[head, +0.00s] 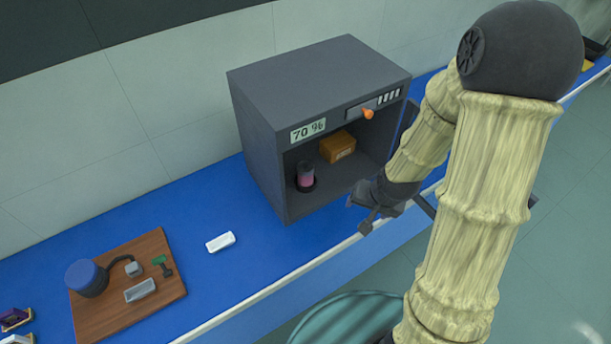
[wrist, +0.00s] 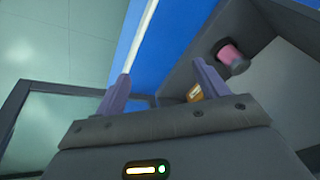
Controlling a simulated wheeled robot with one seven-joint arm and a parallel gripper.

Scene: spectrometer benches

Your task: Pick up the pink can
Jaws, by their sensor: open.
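The pink can (head: 306,174) stands upright inside the open grey cabinet (head: 262,150), towards its left side, with a dark top and a dark ring at its base. It also shows in the wrist view (wrist: 230,55), at the upper right. My gripper (head: 358,212) is in front of the cabinet's opening, to the right of the can and apart from it. In the wrist view my gripper (wrist: 162,82) has its two fingers spread with nothing between them.
A brown box (head: 338,147) sits in the cabinet, right of the can. An orange knob (head: 368,114) sticks out above the opening. A white block (head: 220,242) and a wooden board (head: 165,285) with several items lie on the blue bench (head: 195,205) to the left.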

